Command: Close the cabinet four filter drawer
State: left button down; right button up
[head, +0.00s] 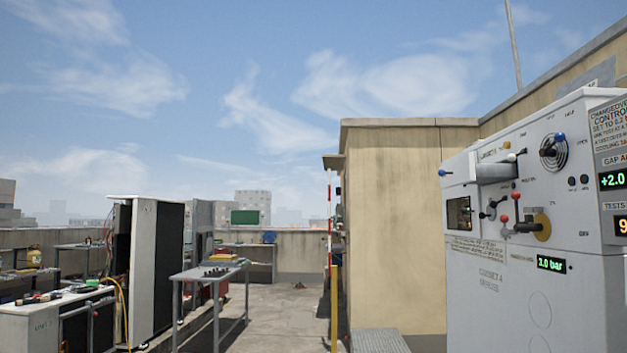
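A pale grey cabinet (500,300) stands close on the right, seen at an angle. Faint lettering low on its front seems to read "CABINET 4". A grey box-like part (495,173) juts out from the upper left of its front; it looks like a drawer standing open, but its label is too small to read. A small dark window (459,213) is below it. Levers with blue, red and black knobs and a yellow round mount (541,227) are beside and below it. Neither of my grippers is in view.
A pressure display (551,264) reads 3.0 bar. A beige wall block (397,220) stands behind the cabinet. A yellow post (334,305) stands left of it. A grey table (212,271) and a tall dark-fronted unit (157,265) are on the left. Open floor (285,320) runs down the middle.

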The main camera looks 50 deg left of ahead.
aim_at(464, 170)
jog(key=u, duration=1.05)
jog(key=i, duration=0.5)
jog(key=u, duration=0.55)
jog(key=i, duration=2.35)
jog(key=z, duration=0.4)
